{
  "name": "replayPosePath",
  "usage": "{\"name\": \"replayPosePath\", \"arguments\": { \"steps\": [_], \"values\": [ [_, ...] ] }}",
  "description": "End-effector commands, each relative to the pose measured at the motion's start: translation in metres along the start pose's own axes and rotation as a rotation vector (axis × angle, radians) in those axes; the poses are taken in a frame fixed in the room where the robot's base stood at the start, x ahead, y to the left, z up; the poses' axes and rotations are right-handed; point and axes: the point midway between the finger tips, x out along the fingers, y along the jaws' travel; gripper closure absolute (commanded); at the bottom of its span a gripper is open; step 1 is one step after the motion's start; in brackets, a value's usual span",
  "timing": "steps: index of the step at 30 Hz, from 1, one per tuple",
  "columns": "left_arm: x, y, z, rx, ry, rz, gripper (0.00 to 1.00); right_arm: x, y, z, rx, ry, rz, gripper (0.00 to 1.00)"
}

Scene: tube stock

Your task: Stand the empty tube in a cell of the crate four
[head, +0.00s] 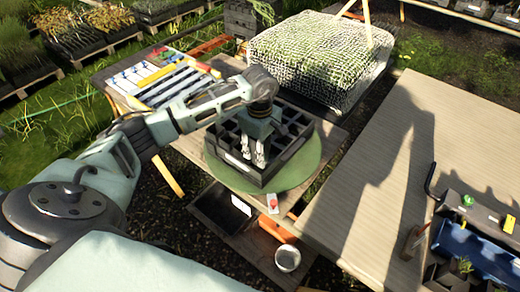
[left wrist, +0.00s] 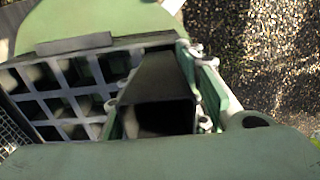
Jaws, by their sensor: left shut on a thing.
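My left gripper (head: 254,156) points down over the black crate (head: 287,166), which sits on a round green board (head: 310,168). In the left wrist view the gripper (left wrist: 160,98) is shut on a dark, square, tapering tube (left wrist: 160,75). The tube's open mouth faces the camera and its inside looks empty. The crate (left wrist: 75,43) shows to the left of the tube, with a pale grid of cells. The tube overlaps the crate's right part in that view; I cannot tell whether its lower end is inside a cell. My right gripper is not in view.
A mesh-covered block (head: 318,50) stands behind the crate. A tray with coloured strips (head: 165,80) lies to its left. A wooden table (head: 385,150) with a blue tray (head: 472,245) is at right.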

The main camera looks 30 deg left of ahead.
Motion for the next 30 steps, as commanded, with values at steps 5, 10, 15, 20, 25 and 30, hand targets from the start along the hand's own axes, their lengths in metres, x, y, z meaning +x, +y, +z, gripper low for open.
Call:
{"name": "replayPosePath", "arguments": {
  "steps": [5,10,15,20,25,30],
  "values": [
    [0.010,0.000,0.000,0.000,0.001,0.000,0.78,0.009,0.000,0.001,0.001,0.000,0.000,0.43],
    [0.016,0.000,0.000,-0.001,0.001,0.000,0.78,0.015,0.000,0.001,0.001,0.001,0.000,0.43],
    [0.023,0.000,0.000,-0.001,0.000,0.001,0.78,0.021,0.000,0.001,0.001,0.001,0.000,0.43],
    [0.029,0.000,0.000,-0.001,0.000,0.001,0.78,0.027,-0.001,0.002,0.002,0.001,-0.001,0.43],
    [0.036,0.000,0.000,-0.001,0.000,0.000,0.78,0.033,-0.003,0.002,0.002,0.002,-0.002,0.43],
    [0.044,0.000,0.000,-0.001,0.000,0.000,0.78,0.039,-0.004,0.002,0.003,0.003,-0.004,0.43]
  ]
}}
